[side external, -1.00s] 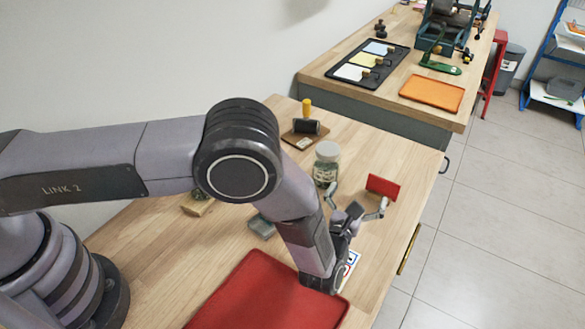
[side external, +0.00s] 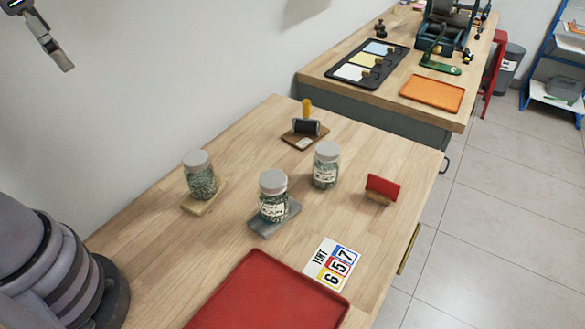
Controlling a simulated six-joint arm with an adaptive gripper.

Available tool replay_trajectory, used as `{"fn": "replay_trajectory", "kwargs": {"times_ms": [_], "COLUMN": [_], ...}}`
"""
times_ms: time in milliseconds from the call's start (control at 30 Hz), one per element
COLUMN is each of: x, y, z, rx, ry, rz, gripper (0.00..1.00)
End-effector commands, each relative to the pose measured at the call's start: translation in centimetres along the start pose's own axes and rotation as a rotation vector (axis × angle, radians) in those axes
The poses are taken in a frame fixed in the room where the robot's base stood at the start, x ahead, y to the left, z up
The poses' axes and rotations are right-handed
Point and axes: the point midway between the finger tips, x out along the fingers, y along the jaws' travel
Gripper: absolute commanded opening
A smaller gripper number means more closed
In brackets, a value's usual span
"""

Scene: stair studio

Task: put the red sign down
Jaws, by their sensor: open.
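The red sign (side external: 383,187) stands upright on the wooden table, set in a small wooden base (side external: 378,198), near the table's right edge. Nothing touches it. My gripper (side external: 62,60) shows only in part at the top left corner, high above and far from the sign. One finger hangs down there against the wall; the rest is out of frame. I see nothing held in the part that shows.
Jars stand on a wooden block (side external: 197,208), on a grey block (side external: 274,223) and on bare table (side external: 325,168). A number card (side external: 332,266) and red tray (side external: 262,295) are in front. The table around the sign is clear.

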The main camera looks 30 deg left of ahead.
Motion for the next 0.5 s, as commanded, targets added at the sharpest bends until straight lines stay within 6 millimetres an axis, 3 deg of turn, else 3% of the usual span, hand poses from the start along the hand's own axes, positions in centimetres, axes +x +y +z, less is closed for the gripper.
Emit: {"fn": "replay_trajectory", "kwargs": {"times_ms": [100, 200, 500], "x": [-1.2, -1.7, -2.0], "y": [1.4, 2.4, 2.9], "z": [2.5, 3.4, 3.7], "rx": [-0.179, -0.266, -0.31], "ry": [0.115, 0.172, 0.203], "rz": [0.088, 0.136, 0.164], "gripper": [1.0, 1.0, 1.0]}}
